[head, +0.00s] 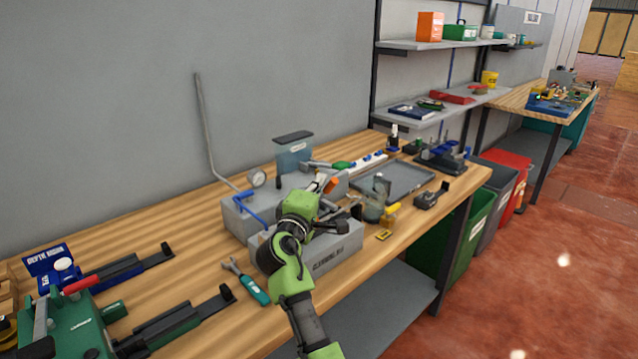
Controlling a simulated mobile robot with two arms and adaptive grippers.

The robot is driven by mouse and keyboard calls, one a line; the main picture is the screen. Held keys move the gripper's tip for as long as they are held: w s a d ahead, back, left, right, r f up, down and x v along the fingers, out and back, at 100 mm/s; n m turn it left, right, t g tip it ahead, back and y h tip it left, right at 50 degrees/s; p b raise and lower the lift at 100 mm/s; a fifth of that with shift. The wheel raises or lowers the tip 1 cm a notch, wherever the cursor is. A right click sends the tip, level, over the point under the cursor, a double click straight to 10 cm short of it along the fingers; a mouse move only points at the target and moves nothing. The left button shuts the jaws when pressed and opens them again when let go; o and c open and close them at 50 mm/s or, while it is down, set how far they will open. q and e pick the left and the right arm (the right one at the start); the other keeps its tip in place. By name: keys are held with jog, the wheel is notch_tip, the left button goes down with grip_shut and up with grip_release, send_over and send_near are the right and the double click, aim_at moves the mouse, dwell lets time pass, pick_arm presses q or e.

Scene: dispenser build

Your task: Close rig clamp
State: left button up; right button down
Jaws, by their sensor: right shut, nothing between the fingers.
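The rig is a grey block (237,218) on the wooden bench, with a round gauge (257,178), a bent pipe (205,125) and a blue lever (248,207). A metal lever with a green grip (341,165) lies across its top, and an orange-tipped part (333,184) stands near its front right; I cannot tell which is the clamp. My right gripper (345,227) is shut and empty, over the grey box in front of the rig. My right arm hides part of the rig's front. My left gripper is not in view.
A grey cleaning box (335,252) stands at the bench's front edge. A wrench with a teal handle (254,289) lies left of it. A grey tray (410,178) and small tools are to the right. A green vise-like tool (75,335) is at lower left.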

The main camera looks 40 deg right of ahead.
jog(key=v, duration=0.7)
jog(key=shift+s+a, duration=0.15)
jog(key=shift+a, duration=0.1)
dwell(0.4)
jog(key=shift+f, duration=0.1)
